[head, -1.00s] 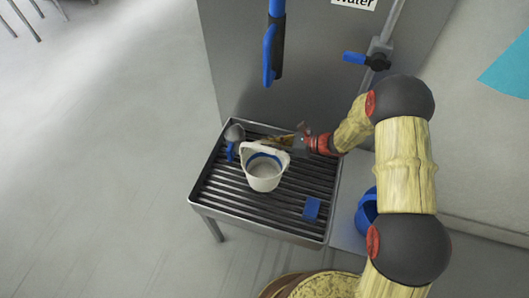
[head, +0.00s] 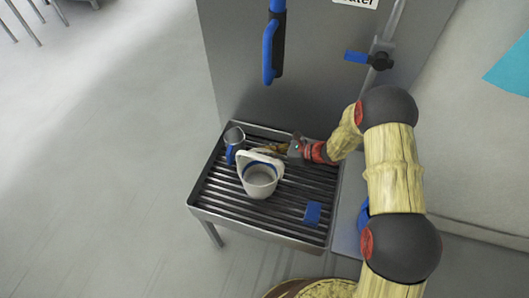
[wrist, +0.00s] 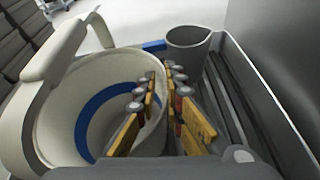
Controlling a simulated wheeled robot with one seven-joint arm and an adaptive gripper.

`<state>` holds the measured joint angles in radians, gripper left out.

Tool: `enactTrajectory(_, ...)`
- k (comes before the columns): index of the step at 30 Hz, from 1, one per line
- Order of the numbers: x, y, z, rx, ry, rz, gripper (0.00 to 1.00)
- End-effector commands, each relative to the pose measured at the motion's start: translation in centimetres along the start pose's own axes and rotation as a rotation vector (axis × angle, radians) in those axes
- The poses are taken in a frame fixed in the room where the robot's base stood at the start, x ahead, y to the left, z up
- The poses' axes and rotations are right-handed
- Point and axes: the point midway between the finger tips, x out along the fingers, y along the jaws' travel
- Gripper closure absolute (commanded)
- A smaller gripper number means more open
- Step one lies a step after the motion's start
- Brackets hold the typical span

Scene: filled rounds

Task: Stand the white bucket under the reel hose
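The white bucket (head: 260,182) with a blue band inside stands on the slatted metal stand (head: 215,210), left of my gripper, with its handle raised. My gripper (head: 282,149) reaches in from the right at the bucket's far right rim. In the wrist view, the fingers (wrist: 165,100) are close together around the bucket's near wall, one inside and one outside; the bucket (wrist: 75,110) fills the left side. The finger pads' contact is partly hidden. The reel hose's blue and black end (head: 273,50) hangs above, behind the bucket.
A grey jug (head: 234,137) with a blue handle stands beside the bucket and shows past the fingertips in the wrist view (wrist: 188,50). A blue block (head: 313,213) lies at the stand's front right. A blue-handled valve (head: 370,59) is on the back wall. Front slats are mostly clear.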

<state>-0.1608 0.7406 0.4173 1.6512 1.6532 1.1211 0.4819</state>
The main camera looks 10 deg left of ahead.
Motion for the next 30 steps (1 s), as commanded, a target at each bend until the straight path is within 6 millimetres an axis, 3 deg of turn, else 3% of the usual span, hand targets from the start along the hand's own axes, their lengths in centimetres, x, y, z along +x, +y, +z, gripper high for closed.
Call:
enactTrajectory(8, 0.0, 0.1, -0.1, 0.001, 0.001, 0.0, 0.73)
enactTrajectory(19, -0.4, 0.0, 0.3, 0.001, 0.001, -0.001, 0.73)
enactTrajectory(23, -2.2, 0.0, 0.3, 0.002, 0.001, -0.002, 0.73)
enactTrajectory(30, -7.2, -0.1, 0.5, 0.002, 0.0, -0.004, 0.73)
